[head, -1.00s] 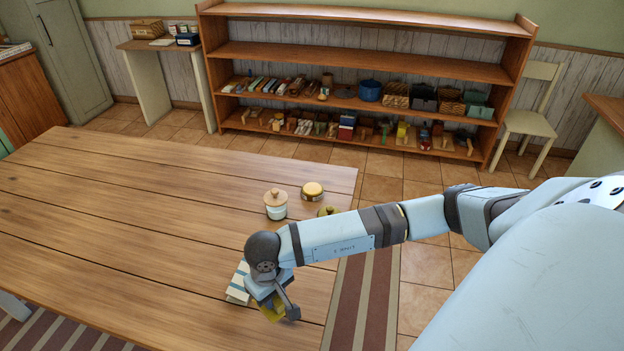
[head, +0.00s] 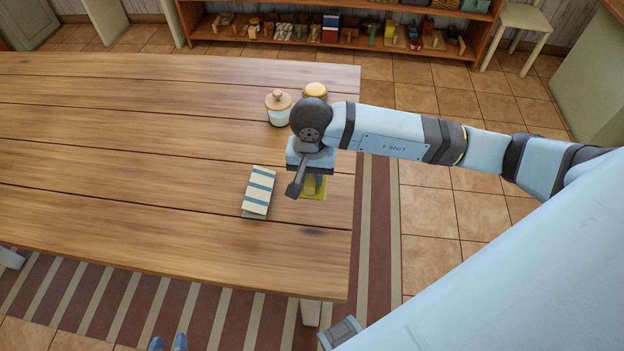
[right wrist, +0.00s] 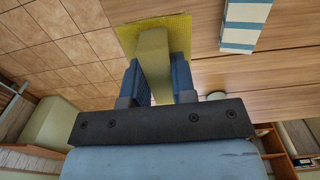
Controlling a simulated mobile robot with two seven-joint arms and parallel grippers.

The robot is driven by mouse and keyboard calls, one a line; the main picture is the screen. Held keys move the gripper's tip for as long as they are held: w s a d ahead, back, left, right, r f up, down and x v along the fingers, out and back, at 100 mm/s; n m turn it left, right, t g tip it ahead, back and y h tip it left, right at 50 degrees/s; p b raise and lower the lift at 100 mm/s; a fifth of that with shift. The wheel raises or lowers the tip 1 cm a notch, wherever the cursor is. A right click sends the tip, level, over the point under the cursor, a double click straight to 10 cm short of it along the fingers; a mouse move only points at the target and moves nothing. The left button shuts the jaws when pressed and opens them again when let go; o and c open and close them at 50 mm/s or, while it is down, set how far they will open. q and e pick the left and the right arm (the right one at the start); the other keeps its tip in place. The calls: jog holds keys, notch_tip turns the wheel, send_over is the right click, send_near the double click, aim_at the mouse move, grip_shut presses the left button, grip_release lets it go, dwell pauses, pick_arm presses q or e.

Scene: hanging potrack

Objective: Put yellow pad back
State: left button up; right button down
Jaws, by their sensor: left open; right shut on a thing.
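The yellow pad (head: 318,188) is a flat yellow sheet with a thick block-like grip. It is near the right edge of the wooden table. My right gripper (head: 311,171) is shut on that grip, with the sheet beyond the fingertips. In the right wrist view, the blue fingers (right wrist: 158,78) hold the grip from both sides and the yellow sheet (right wrist: 126,38) shows behind. I cannot tell whether the pad touches the table.
A white-and-blue striped cloth or booklet (head: 259,191) lies left of the pad. A lidded jar (head: 278,107) and a yellow-topped pot (head: 315,90) stand behind my right wrist. The table (head: 120,150) is clear on the left. A loaded shelf (head: 470,45) stands at the back.

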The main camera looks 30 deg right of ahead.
jog(key=shift+s+r, duration=0.1)
jog(key=shift+r, duration=0.05)
jog(key=shift+b, duration=0.35)
jog(key=shift+f+b, duration=0.55)
jog(key=shift+f, duration=0.2)
notch_tip(320, 180, down, 4)
jog(key=b, duration=0.3)
jog(key=shift+b, duration=0.4)
notch_tip(320, 180, down, 4)
jog(key=b, duration=0.3)
jog(key=shift+f+b, duration=0.1)
jog(key=shift+b, duration=0.25)
jog(key=shift+f+b, duration=0.55)
jog(key=shift+f, duration=0.05)
jog(key=shift+f+b, duration=1.25)
jog(key=shift+f, duration=0.05)
pick_arm(q)
notch_tip(320, 180, down, 8)
jog(key=w, duration=0.1)
jog(key=shift+d+r, duration=0.15)
jog(key=shift+d, duration=0.25)
